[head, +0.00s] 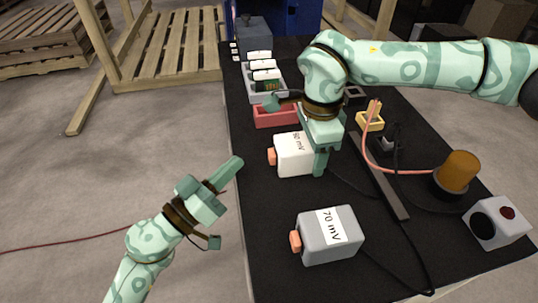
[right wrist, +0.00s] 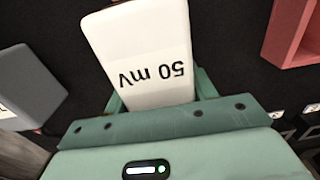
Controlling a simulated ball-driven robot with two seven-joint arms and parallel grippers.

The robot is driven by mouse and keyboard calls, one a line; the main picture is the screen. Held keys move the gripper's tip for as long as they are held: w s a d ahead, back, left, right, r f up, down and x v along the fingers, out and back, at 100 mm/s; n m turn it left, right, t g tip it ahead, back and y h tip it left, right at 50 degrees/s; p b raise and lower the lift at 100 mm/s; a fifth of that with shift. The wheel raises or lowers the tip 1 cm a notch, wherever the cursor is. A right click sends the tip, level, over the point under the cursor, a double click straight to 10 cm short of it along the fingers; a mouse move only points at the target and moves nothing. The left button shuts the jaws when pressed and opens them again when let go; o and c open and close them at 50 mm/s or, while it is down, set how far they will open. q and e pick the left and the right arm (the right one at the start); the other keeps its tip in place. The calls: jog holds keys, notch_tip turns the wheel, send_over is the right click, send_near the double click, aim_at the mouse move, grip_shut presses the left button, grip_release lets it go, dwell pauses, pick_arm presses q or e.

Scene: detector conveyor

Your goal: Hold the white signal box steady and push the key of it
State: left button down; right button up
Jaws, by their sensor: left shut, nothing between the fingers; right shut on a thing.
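The white signal box (head: 294,158) marked 50 mV stands on the black table, with its orange key (head: 272,157) facing left. My right gripper (head: 322,150) is shut on the white box from its right side and above. In the right wrist view the white box (right wrist: 140,50) sits between the fingers, and its key is out of sight. My left gripper (head: 232,168) is shut and empty. It is left of the white box, beside the table's left edge, apart from the key.
A grey box (head: 330,238) marked 70 mV with an orange key stands nearer. A red tray (head: 275,117) and a grey tray (head: 250,90) lie behind. An amber lamp (head: 458,172), a white box with a red button (head: 497,222) and cables are at right.

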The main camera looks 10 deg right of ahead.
dwell(0.3)
jog(key=o, duration=1.2)
jog(key=shift+o, duration=0.2)
